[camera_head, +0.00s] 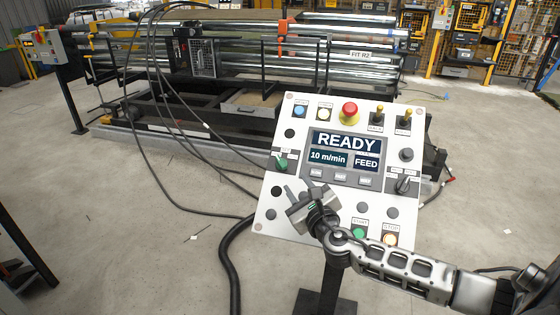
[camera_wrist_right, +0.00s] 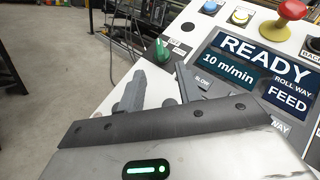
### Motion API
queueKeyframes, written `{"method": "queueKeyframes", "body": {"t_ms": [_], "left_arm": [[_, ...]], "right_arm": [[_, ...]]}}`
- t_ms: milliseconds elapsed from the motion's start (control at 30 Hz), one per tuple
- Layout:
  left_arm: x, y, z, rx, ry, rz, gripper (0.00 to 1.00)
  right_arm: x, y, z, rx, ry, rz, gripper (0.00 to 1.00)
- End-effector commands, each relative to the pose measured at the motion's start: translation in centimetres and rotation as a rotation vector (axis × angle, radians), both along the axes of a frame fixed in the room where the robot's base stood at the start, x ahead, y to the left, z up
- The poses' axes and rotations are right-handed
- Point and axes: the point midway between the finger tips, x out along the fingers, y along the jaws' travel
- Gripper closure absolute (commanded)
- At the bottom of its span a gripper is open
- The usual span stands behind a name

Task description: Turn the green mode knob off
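The green mode knob (camera_head: 282,163) is on the left side of the white control panel (camera_head: 262,215), beside the screen. It also shows in the right wrist view (camera_wrist_right: 161,49), just beyond my fingers; which way it points is hard to tell. My right gripper (camera_head: 294,190) is in front of the panel, a little below the knob. In the wrist view its two fingers (camera_wrist_right: 160,80) are apart with nothing between them, and the knob is clear of them. My left gripper is not in view.
The screen (camera_head: 346,141) reads READY, 10 m/min and FEED. A red mushroom button (camera_head: 349,112) is at the top, and a black selector (camera_head: 403,185) is on the right. A green start button (camera_head: 358,234) is below. Cables (camera_head: 190,150) hang behind the panel, before a roller machine (camera_head: 240,60).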

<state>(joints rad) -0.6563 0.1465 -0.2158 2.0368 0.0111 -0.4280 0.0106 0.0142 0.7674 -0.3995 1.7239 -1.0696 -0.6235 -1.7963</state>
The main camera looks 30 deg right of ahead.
Motion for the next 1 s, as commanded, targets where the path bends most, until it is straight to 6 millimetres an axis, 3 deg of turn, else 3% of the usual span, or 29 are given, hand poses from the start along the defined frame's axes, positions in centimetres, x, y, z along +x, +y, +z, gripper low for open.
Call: {"method": "queueKeyframes", "body": {"t_ms": [300, 500, 700, 1000], "left_arm": [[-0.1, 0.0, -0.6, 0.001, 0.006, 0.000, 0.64], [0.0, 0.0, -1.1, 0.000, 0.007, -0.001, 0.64], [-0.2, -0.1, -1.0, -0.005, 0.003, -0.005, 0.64], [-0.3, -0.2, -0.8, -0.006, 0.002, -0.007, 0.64]], "right_arm": [[7.0, -1.5, 0.0, 0.007, -0.002, -0.002, 0.65], [10.4, -2.2, -0.2, 0.008, 0.000, -0.002, 0.65], [12.1, -2.5, -0.1, 0.007, 0.000, 0.000, 0.65], [12.3, -2.6, -0.1, 0.008, 0.002, 0.002, 0.65]]}}
